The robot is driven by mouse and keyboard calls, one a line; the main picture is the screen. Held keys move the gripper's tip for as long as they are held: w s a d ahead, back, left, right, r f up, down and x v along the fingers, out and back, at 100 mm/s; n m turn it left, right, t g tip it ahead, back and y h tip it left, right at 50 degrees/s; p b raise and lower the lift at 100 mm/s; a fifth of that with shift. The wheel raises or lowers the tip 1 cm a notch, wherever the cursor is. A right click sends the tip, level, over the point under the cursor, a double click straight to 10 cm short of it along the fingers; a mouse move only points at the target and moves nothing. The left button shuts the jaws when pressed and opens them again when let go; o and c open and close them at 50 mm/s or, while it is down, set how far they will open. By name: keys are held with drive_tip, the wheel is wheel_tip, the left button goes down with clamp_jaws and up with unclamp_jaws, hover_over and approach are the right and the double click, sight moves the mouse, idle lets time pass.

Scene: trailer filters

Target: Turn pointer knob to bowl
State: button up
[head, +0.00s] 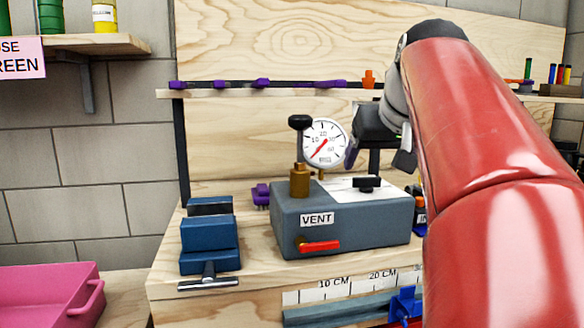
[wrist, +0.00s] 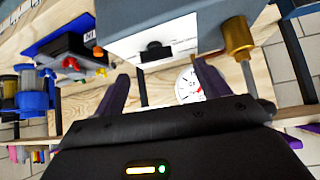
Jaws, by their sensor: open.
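The grey box (head: 345,228) marked VENT stands on the wooden bench. A small black knob (head: 367,183) sits on a white plate (head: 340,190) on its top, and I take this for the pointer knob. In the wrist view the knob (wrist: 155,50) lies just beyond and between my fingertips, apart from them. No "bowl" marking is readable. My gripper (head: 378,158) is open and empty, above and behind the knob in the head view. Its two purple fingers (wrist: 161,74) are spread in the wrist view.
A brass valve (head: 299,180) with a black-topped stem and a round gauge (head: 325,142) stand close to my gripper. A red lever (head: 320,246) is on the box front. A blue vise (head: 209,240) is left; a pink bin (head: 45,295) is farther left. A tool rail (head: 260,84) runs behind.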

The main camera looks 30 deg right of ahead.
sight(367, 182)
drive_tip(key=x, duration=0.2)
drive_tip(key=b+x, duration=0.1)
drive_tip(key=x, duration=0.2)
drive_tip(key=d+x, duration=0.1)
drive_tip(key=x, duration=0.1)
drive_tip(key=shift+w+d+r, duration=0.1)
drive_tip(key=shift+w+r, duration=0.1)
drive_tip(key=shift+w, duration=0.15)
drive_tip(key=shift+c, duration=0.2)
drive_tip(key=shift+h, duration=0.3)
drive_tip(key=c, duration=0.9)
